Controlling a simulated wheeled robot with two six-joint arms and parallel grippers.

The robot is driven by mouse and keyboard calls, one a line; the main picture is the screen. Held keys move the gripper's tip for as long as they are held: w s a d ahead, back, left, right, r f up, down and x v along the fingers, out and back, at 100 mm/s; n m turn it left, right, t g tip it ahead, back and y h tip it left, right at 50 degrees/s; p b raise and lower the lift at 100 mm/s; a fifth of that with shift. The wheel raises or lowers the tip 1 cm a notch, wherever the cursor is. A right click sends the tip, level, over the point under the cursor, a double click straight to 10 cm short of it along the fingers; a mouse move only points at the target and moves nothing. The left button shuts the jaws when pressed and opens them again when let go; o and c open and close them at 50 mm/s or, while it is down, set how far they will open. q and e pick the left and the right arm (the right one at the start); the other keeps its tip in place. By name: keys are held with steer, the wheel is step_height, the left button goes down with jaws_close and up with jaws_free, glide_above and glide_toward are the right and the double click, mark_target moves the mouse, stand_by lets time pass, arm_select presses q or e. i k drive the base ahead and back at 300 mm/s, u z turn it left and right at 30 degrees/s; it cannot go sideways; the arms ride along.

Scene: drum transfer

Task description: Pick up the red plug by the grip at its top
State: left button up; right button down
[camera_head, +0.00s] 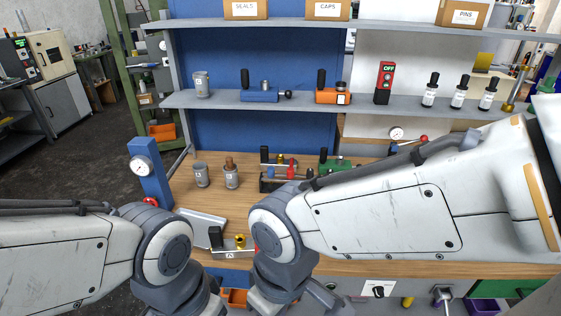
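A small red piece (291,170), which looks like the red plug, stands upright in a dark holder (267,185) on the wooden workbench. My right arm covers part of the holder and the bench in front of it. The top of the red piece shows but is too small to make out the grip clearly. Both arms reach in low in the picture and bend down at the bottom edge. Neither pair of fingertips shows, so I cannot see whether they hold anything.
Two grey canisters (202,175) stand left of the holder, and a blue press with a gauge (151,170) stands at the bench's left end. A green device (335,164) is to the right. Bare wood (203,200) shows between.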

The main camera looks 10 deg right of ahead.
mark_target(290, 171)
steer(key=z, duration=0.1)
steer(key=i, duration=1.05)
steer(key=z, duration=0.1)
